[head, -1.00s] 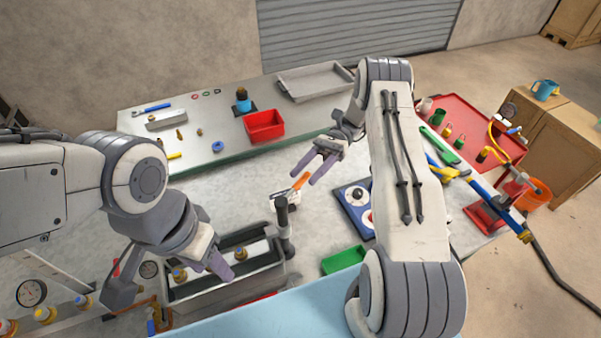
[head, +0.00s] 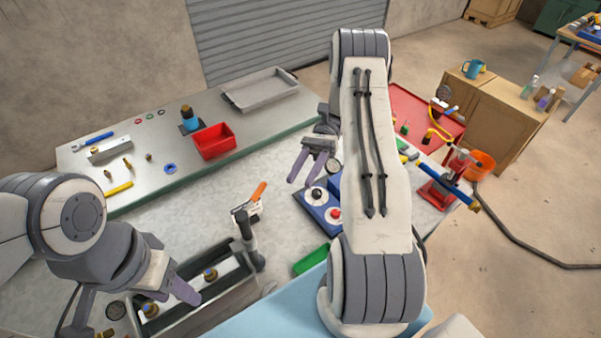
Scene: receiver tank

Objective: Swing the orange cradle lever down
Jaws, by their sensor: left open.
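The orange lever (head: 258,191) sticks up and to the right from a pale fitting (head: 246,210) beside a dark grey post (head: 247,236). The post stands at the right end of a grey open-topped cradle (head: 237,296) that holds brass-capped parts. My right gripper (head: 302,181) is open and empty, to the right of the lever and apart from it in the picture, by a blue panel. My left gripper (head: 140,309) is open over the left part of the cradle, hiding some of it. I cannot tell whether it touches anything there.
A blue panel (head: 311,214) with a red button and a green tray (head: 311,260) lie right of the lever. A red bin (head: 213,142), a grey tray (head: 260,91) and small tools are at the back. The bench left of the lever is clear.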

